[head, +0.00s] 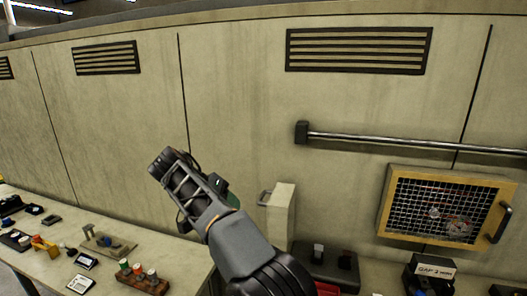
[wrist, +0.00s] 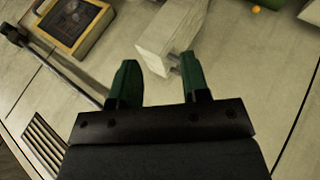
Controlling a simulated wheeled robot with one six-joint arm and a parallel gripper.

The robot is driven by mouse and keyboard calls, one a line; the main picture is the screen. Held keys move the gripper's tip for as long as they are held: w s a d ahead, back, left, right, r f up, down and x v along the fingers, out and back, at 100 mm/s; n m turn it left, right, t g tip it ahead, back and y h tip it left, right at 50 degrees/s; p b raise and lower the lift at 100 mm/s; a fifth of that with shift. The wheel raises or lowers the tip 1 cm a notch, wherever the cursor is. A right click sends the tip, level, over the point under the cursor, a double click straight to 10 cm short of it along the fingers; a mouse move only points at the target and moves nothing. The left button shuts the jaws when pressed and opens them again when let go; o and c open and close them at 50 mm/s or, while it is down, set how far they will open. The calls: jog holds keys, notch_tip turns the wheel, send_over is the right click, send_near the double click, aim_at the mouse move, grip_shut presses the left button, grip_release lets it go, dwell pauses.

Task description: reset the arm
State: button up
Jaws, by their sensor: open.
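My gripper (wrist: 158,78) shows in the wrist view with its two green fingers spread apart and nothing between them. In the head view my arm rises from the bottom centre and leans up to the left, in front of the beige wall panels. A bit of green (head: 224,190) shows behind the wrist there; the fingertips are mostly hidden. A pale box with a small handle (head: 281,215) stands just right of my wrist in the head view. The box also shows beyond the fingers in the wrist view (wrist: 168,38); I cannot tell how far off it is.
A bench (head: 180,262) at lower left carries a rack of spools (head: 143,278) and several small devices. A metal rail (head: 410,142) and a mesh-fronted yellow-framed box (head: 440,207) are on the wall at right. Dark devices (head: 328,265) sit below. The upper wall is clear except for vents (head: 358,50).

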notch_tip(320, 180, down, 10)
jog(key=d+n+y, duration=0.1)
jog(key=n+y, duration=0.3)
jog(key=n, duration=0.3)
jog(key=s+d+f+m+t+y+b, duration=0.1)
jog(key=s+d+f+m+y+b, duration=0.1)
jog(key=s+d, duration=0.8)
jog(key=s+d+f+m+t+y+b, duration=0.1)
jog(key=s+d+f+m+y+b, duration=0.1)
jog(key=s+d, duration=0.8)
jog(key=d+f+m, duration=0.1)
jog(key=d, duration=0.4)
jog(key=shift+s+d+f, duration=0.2)
jog(key=shift+s+f, duration=0.1)
jog(key=shift+s, duration=0.05)
